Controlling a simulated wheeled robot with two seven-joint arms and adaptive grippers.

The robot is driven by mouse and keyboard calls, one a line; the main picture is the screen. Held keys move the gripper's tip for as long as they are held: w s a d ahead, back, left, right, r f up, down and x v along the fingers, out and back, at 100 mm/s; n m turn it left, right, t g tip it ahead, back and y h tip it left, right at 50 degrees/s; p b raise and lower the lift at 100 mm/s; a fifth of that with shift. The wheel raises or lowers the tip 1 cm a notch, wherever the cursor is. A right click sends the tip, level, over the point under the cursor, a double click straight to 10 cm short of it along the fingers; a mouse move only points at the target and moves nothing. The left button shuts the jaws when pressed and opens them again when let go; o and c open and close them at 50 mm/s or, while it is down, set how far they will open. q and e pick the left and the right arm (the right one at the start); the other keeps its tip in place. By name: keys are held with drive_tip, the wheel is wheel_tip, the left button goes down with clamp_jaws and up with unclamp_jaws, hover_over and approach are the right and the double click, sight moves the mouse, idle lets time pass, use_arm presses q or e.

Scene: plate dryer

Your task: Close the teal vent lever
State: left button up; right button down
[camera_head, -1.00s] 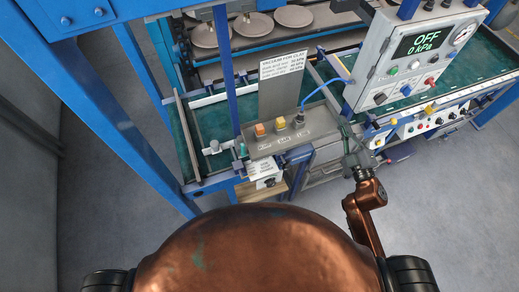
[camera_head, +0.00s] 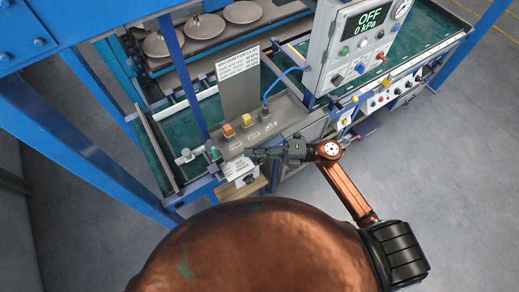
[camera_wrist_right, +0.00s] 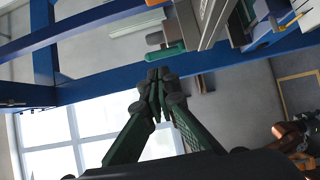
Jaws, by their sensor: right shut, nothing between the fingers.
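The teal vent lever (camera_head: 211,150) is a small handle at the left front corner of the grey control box (camera_head: 262,128). In the wrist view the lever (camera_wrist_right: 166,52) lies roughly level, just beyond my fingertips. My right gripper (camera_head: 252,154) is in front of the box, to the right of the lever. In the wrist view its fingers (camera_wrist_right: 157,76) are shut together with nothing between them. A small gap seems to show between fingertips and lever, but contact cannot be ruled out. My left gripper is not in view.
A display panel reading OFF, 0 kPa (camera_head: 360,42) stands to the right. Blue frame posts (camera_head: 171,38) rise at the left. Open floor (camera_head: 440,180) lies at the right.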

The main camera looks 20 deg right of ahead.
sight(215, 153)
drive_tip(key=p+x, duration=0.1)
drive_tip(key=x, duration=0.7)
drive_tip(key=shift+a+p, duration=0.3)
drive_tip(key=shift+p, duration=0.05)
